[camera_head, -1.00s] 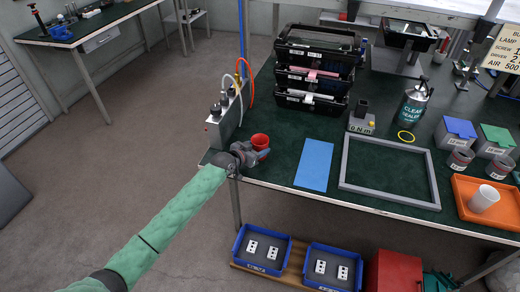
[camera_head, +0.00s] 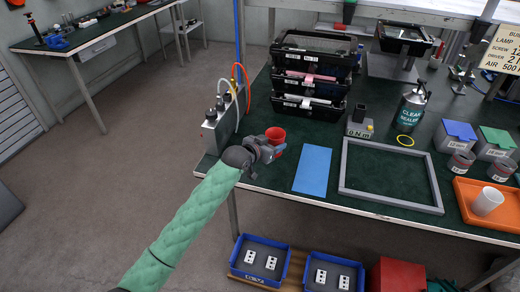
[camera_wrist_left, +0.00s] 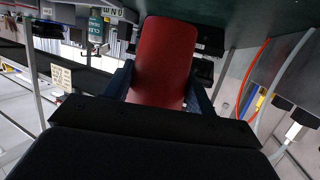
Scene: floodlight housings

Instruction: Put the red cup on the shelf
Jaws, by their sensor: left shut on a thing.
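The red cup (camera_head: 275,134) is at the left end of the green-topped workbench (camera_head: 330,205) in the head view. My left gripper (camera_head: 272,148) is shut on the cup, with its arm coming in from the lower left. In the left wrist view the red cup (camera_wrist_left: 162,62) fills the space between the dark fingers. Whether the cup touches the bench top is hard to tell. My right gripper is not in view. Which surface is the shelf is not clear from these frames.
A grey box with bottles and hoses (camera_head: 220,125) stands just left of the cup. Stacked black trays (camera_head: 310,75) stand behind it. A blue mat (camera_head: 312,170) and grey frame (camera_head: 392,175) lie to the right. Blue bins (camera_head: 260,258) sit below the bench.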

